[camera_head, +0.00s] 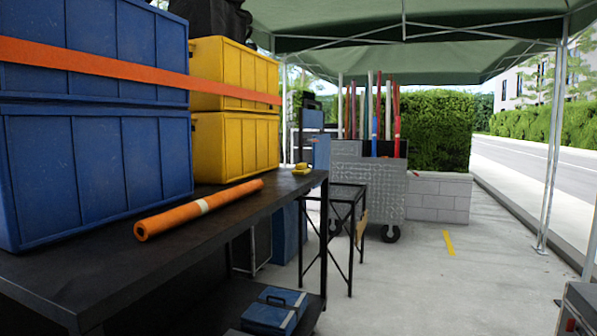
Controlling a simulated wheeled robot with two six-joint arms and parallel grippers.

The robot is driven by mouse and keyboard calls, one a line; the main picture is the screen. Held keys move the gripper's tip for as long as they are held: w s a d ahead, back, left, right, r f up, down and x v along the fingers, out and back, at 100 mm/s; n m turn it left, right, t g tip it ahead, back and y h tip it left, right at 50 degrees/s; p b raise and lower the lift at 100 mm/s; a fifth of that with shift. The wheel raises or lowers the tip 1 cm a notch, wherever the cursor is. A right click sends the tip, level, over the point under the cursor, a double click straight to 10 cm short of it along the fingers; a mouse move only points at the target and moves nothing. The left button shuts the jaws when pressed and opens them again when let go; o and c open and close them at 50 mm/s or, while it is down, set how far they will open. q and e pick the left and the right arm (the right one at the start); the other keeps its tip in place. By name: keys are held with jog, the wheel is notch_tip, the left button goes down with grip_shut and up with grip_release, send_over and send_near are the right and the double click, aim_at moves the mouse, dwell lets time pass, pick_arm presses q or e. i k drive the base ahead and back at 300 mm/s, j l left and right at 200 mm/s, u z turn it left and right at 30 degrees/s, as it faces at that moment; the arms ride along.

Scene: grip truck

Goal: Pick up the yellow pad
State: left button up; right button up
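A small yellow pad (301,169) lies on the dark table (225,213), near its far right corner. It looks like a short stack or a thick block, but it is too small to tell. Nothing covers it from this side. Neither of my grippers shows in the head view.
An orange roll (199,209) lies on the table in front of the pad. Blue crates (95,165) and yellow crates (236,146) stand stacked along the table's back. A black stand (347,196) and a metal cart (370,180) stand beyond. The concrete floor (430,285) at right is mostly clear.

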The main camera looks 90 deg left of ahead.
aim_at(301, 169)
jog(key=u, duration=2.8)
